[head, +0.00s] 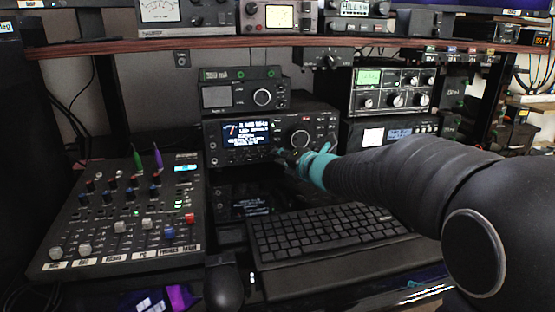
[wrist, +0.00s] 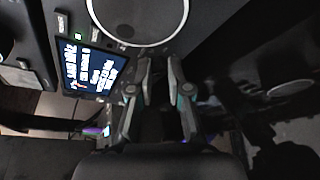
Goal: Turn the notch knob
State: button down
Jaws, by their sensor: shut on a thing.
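The radio (head: 265,123) with a lit blue display (head: 245,133) stands on the desk at the centre of the head view. Its large round tuning knob (head: 300,140) is right of the display. My gripper (head: 288,157) is at the lower part of the radio's front, below and slightly left of the large knob. In the wrist view my gripper's two fingers (wrist: 159,66) point at the panel, close together, beside the large white-ringed knob (wrist: 137,14) and the display (wrist: 92,68). They are shut on a small dark knob, taken as the notch knob; it is mostly hidden and its label is unreadable.
A keyboard (head: 325,233) lies in front of the radio, under my arm. A mixer (head: 125,215) with upright coloured plugs stands at the left. More units (head: 392,90) stand at the right, and a shelf (head: 215,46) runs above. Room around the gripper is tight.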

jog(key=shift+f+m+y+b, duration=0.35)
jog(key=shift+m+y+b, duration=0.05)
jog(key=shift+m+b, duration=0.45)
jog(key=shift+r+m+t+y+b, duration=0.25)
jog(key=shift+m+t+y+b, duration=0.05)
jog(key=shift+m, duration=0.35)
jog(key=c, duration=1.1)
grip_release()
jog(key=shift+d, duration=0.1)
jog(key=v, duration=1.2)
